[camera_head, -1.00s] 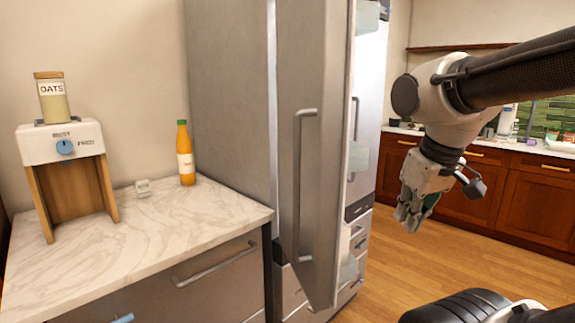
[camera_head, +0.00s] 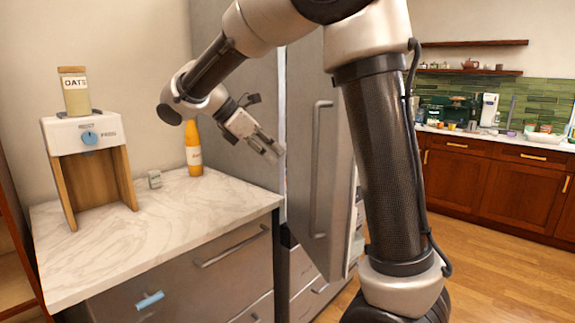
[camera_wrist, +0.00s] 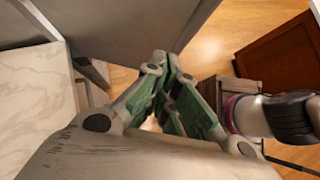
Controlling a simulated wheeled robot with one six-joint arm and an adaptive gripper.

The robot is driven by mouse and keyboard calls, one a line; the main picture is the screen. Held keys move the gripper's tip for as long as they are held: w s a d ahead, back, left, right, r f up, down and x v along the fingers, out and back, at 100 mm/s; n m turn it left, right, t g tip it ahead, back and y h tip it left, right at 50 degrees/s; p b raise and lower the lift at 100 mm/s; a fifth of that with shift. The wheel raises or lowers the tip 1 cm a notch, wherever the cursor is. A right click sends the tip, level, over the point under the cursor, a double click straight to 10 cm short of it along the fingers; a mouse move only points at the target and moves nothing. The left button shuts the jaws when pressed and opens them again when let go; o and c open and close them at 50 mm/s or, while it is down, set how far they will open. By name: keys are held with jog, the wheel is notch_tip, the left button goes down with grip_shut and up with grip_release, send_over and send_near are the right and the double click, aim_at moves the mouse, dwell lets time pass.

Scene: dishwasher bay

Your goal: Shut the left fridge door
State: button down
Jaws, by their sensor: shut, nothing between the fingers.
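The left fridge door (camera_head: 301,125) stands open in the head view, swung out past the counter, with its outer face and long vertical handle (camera_head: 318,170) toward the left. My gripper (camera_head: 272,152) is shut and empty, left of the door on its outer side and above the counter's right end. It appears close to the door's outer face, but I cannot tell whether it touches. My arm hides the door's upper right part and most of the fridge inside. In the wrist view the gripper's fingers (camera_wrist: 172,75) are together, below a grey panel (camera_wrist: 125,25).
Open wooden floor (camera_head: 490,240) lies right, before red-brown cabinets (camera_head: 500,185).

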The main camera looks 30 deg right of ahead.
send_near(322, 182)
notch_tip(322, 182, down, 3)
jog(key=a, duration=0.1)
jog(key=shift+s+d+f, duration=0.1)
jog(key=shift+s+d, duration=0.1)
jog(key=shift+d, duration=0.85)
jog(key=shift+s+d+f, duration=0.1)
jog(key=shift+s+d, duration=0.05)
jog(key=shift+d, duration=0.9)
jog(key=shift+d, duration=0.1)
